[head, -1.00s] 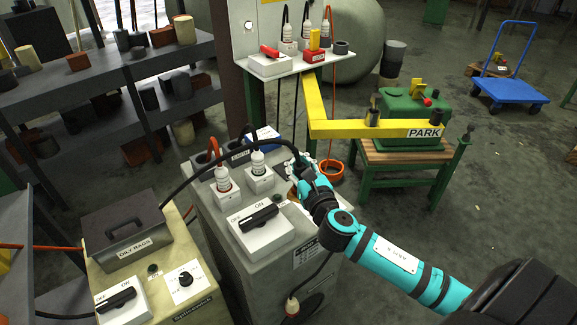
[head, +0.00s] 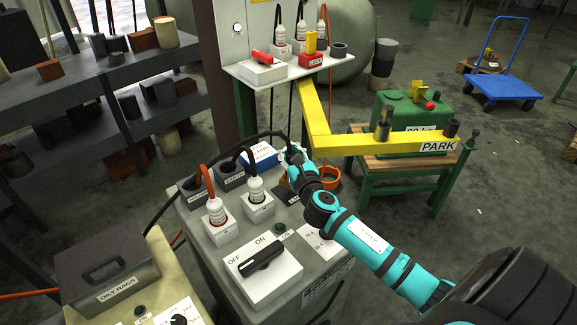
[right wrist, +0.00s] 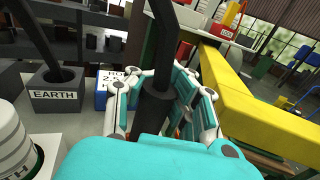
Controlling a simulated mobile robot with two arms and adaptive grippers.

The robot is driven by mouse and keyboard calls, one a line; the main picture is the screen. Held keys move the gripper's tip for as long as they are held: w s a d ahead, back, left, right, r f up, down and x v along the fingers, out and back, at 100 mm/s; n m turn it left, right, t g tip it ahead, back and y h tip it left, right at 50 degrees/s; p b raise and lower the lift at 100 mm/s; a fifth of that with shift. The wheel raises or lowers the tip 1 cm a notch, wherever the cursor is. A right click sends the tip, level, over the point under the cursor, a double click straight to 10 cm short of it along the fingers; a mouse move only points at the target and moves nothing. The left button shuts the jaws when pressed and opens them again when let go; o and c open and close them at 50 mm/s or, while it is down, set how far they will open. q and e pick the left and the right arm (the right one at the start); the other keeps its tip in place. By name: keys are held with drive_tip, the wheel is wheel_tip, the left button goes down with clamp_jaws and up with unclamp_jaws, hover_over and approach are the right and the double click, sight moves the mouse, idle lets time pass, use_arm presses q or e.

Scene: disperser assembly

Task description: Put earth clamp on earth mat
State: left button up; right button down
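My right gripper (head: 292,158) is at the far right edge of the grey cabinet top. In the right wrist view, its fingers (right wrist: 165,105) stand on both sides of a black cylindrical piece (right wrist: 157,108), and it appears shut on it. A black cable rises from this piece, which looks like the earth clamp; its lower end is hidden by my gripper. A grey socket labelled EARTH (right wrist: 54,94) has a black cable in it; it also shows in the head view (head: 232,177). I cannot make out the earth mat. My left gripper is not in view.
A blue box (head: 262,155) stands just left of my gripper. White plugs (head: 216,212) and a switch box (head: 262,270) stand on the cabinet nearer. The yellow PARK bar (head: 380,142) and an orange ring (head: 327,178) are close on the right.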

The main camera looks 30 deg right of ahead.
sight(289, 162)
drive_tip(key=shift+w+d+f, duration=0.1)
drive_tip(key=shift+f, duration=0.25)
wheel_tip(289, 162, down, 3)
drive_tip(key=shift+r+b, duration=0.1)
drive_tip(key=shift+b, duration=0.65)
drive_tip(key=c, duration=2)
unclamp_jaws()
drive_tip(key=shift+f, duration=0.2)
drive_tip(key=o, duration=0.7)
drive_tip(key=shift+c, duration=0.2)
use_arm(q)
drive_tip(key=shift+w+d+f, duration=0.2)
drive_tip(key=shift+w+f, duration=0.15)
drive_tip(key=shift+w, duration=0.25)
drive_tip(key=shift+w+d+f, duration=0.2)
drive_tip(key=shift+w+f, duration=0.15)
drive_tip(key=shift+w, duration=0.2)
use_arm(e)
drive_tip(key=shift+r, duration=0.1)
